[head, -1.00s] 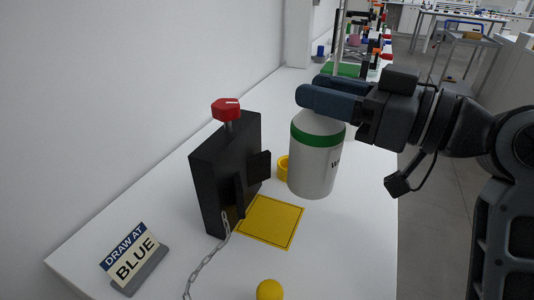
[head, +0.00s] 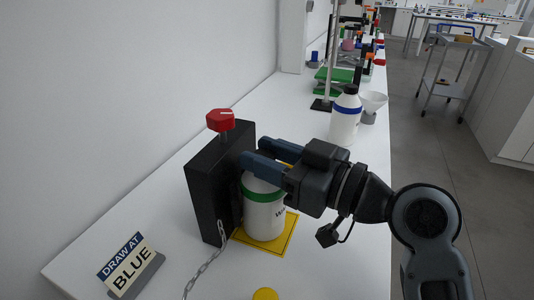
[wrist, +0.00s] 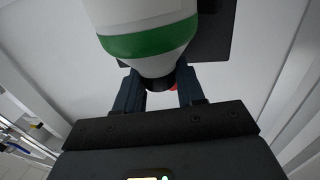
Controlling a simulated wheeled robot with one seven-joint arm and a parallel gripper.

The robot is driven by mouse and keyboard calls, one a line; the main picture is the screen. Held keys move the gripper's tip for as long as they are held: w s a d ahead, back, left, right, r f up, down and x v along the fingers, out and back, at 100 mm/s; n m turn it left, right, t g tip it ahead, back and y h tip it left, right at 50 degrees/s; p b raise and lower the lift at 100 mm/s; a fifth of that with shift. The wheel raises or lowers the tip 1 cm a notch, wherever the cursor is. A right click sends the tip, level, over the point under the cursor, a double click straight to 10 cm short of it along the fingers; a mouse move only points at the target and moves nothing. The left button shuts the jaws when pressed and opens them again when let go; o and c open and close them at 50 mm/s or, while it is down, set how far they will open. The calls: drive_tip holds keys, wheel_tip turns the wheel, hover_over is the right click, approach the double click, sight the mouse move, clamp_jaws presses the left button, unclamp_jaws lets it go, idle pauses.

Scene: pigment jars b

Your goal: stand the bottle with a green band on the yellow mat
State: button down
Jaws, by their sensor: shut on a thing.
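The white bottle with a green band (head: 264,212) is upright at the yellow mat (head: 289,234). Its base appears over the mat, close to the black block; I cannot tell whether it touches the mat. My gripper (head: 256,165) is shut on the bottle's top. The wrist view also shows the green-banded bottle (wrist: 150,38) between my fingers (wrist: 160,88). The bottle covers much of the mat.
A black block with a red knob (head: 220,120) stands just left of the bottle, with a chain (head: 206,264) hanging from it. A "DRAW AT BLUE" sign (head: 132,266) is at front left. A yellow round thing (head: 265,294) is at the front edge.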

drive_tip(key=shift+f, duration=0.1)
drive_tip(key=c, duration=0.7)
unclamp_jaws()
drive_tip(key=shift+r, duration=0.2)
drive_tip(key=b+v, duration=0.2)
drive_tip(key=v, duration=1)
drive_tip(key=shift+f, duration=0.1)
